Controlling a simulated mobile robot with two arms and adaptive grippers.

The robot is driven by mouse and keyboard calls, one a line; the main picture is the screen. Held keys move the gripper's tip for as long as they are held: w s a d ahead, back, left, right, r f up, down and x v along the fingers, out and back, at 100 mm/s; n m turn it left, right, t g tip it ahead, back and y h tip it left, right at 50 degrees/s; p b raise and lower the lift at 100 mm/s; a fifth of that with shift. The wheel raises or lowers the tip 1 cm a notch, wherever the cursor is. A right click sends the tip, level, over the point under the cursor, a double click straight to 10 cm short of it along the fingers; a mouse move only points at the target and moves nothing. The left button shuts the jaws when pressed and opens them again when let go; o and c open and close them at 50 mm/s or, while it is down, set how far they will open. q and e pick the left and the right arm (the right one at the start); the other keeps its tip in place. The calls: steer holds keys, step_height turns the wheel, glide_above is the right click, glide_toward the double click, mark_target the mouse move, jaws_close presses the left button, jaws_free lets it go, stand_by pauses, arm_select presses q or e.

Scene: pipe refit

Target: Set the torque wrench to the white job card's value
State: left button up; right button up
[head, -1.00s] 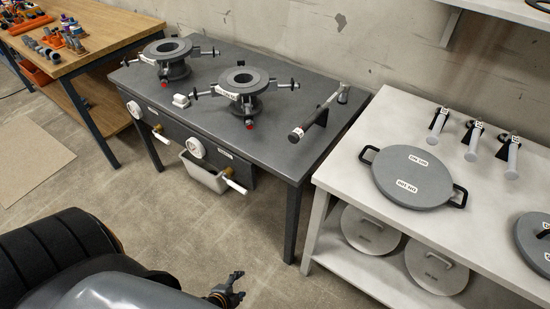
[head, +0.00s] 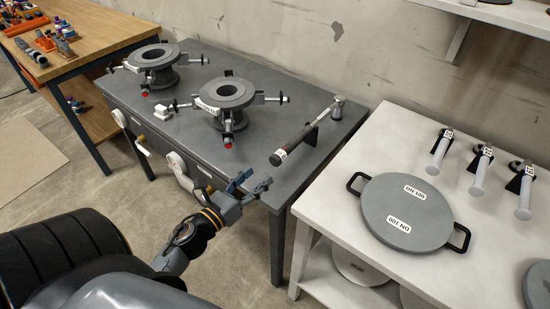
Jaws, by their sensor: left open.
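The torque wrench (head: 300,140) lies at the right end of the dark grey table (head: 270,120), propped on a black support. Its dark handle end, with a white and red band, points to the near left, and its head is at the far right. Its set value is too small to read. My left gripper (head: 254,184) is open and empty, in front of the table's near edge, below and left of the handle end. I cannot make out a white job card. My right gripper is out of view.
Two flanged pipe pieces (head: 152,57) (head: 226,92) with clamps stand on the grey table, with a small white block (head: 163,112) nearby. Gauges and valves line its front. The light bench (head: 345,225) at right holds a grey disc (head: 405,208) and several grey-handled tools.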

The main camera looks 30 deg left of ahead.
mark_target(273, 162)
arm_select(q)
steer(key=w, duration=0.5)
steer(key=w+p, duration=0.1)
steer(key=w, duration=0.2)
steer(key=shift+w+d, duration=0.3)
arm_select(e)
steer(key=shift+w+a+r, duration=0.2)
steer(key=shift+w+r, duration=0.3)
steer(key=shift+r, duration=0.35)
arm_select(q)
jaws_close()
